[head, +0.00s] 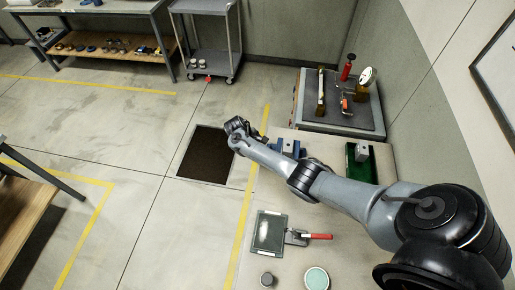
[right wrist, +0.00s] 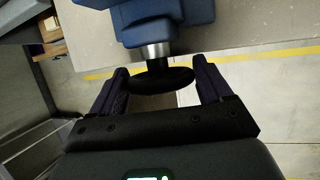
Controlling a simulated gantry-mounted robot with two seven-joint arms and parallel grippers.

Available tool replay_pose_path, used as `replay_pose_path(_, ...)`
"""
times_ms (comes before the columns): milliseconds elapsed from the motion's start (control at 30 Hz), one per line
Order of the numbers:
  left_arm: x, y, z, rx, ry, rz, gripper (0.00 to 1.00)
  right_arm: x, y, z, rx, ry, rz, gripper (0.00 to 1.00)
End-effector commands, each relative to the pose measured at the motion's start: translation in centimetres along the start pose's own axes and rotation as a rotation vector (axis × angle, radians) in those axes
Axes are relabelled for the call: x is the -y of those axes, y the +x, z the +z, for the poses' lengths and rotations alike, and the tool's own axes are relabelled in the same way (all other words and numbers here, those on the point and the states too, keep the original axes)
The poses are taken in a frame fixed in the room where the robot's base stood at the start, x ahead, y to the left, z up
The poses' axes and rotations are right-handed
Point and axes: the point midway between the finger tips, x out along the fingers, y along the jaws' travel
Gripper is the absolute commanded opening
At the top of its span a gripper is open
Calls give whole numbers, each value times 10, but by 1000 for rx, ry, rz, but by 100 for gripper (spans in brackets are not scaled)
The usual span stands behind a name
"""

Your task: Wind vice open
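The blue vice (head: 288,146) stands on the pale bench, partly hidden behind my right forearm in the head view. In the right wrist view the vice's blue body (right wrist: 165,20) fills the top, with a grey metal screw collar and a black round handle (right wrist: 163,80) pointing towards me. My right gripper (head: 238,130) is off the bench's left edge, over the floor. Its two fingers (right wrist: 161,75) stand wide apart, one on each side of the black handle; whether they touch it is unclear. My left gripper is not in view.
A green tray (head: 362,165) with a grey block lies right of the vice. A dark glass-like plate (head: 270,232), a red-handled tool (head: 312,237) and a round dish (head: 316,279) lie nearer. A tool-covered grey bench (head: 335,115) stands behind. A dark floor grate (head: 207,155) lies left.

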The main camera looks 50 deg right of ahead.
Motion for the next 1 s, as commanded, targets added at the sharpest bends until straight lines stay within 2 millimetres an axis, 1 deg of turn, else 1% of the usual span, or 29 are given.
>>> replay_pose_path(33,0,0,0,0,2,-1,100,0,0,0,0,-1,0,66)
replay_pose_path(100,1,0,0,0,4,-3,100,0,0,0,0,-1,0,56)
replay_pose_path(167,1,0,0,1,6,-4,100,0,0,0,0,-1,0,48)
replay_pose_path(433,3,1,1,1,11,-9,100,0,0,-1,-1,-13,-34,48)
replay_pose_path(667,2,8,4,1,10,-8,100,-1,2,-2,-2,-59,-149,47)
replay_pose_path(800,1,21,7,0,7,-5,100,-1,4,-3,-3,-99,-247,47)
replay_pose_path(867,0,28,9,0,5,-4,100,-2,5,-4,-4,-118,-290,44)
replay_pose_path(1000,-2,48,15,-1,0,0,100,-2,7,-5,-5,-158,-383,44)
